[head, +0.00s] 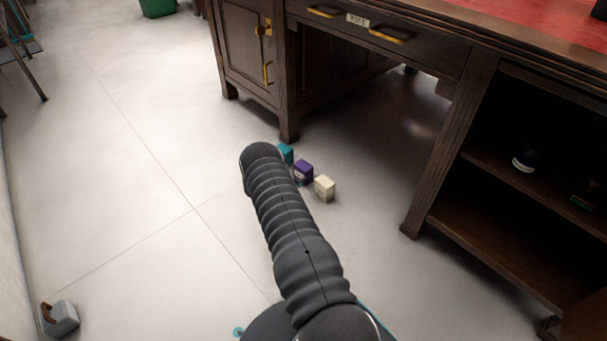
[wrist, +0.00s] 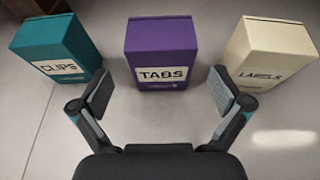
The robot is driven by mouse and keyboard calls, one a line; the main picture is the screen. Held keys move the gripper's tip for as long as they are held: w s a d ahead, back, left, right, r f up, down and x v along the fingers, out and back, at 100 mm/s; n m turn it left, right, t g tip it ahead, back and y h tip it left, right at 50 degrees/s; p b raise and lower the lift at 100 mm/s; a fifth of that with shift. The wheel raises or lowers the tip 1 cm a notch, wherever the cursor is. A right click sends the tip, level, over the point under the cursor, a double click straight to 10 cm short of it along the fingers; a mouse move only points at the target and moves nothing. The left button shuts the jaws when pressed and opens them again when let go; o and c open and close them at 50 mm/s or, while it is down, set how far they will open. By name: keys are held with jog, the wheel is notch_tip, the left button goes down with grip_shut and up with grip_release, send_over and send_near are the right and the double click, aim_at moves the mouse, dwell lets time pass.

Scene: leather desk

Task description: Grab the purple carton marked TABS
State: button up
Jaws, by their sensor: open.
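The purple carton marked TABS (wrist: 161,52) stands upright on the floor, in the middle of the wrist view. In the head view the purple carton (head: 303,172) shows beside my arm, partly hidden by it. My gripper (wrist: 162,92) is open and empty in the wrist view. Its fingers point toward the purple carton, one on each side of its near lower part in the picture. I cannot tell whether they touch it. In the head view the fingers are hidden behind my arm.
A teal carton marked CLIPS (wrist: 56,50) stands left of the purple one, and a cream carton marked LABELS (wrist: 264,54) stands right, with narrow gaps. The dark wooden desk (head: 290,110) rises behind and right. A grey weight-like object (head: 62,318) sits lower left.

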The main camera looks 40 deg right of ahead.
aim_at(300, 173)
jog(key=x, duration=0.3)
jog(key=shift+s+d+f, duration=0.1)
jog(key=shift+d, duration=0.1)
jog(key=c, duration=1.3)
jog(key=shift+o, duration=0.2)
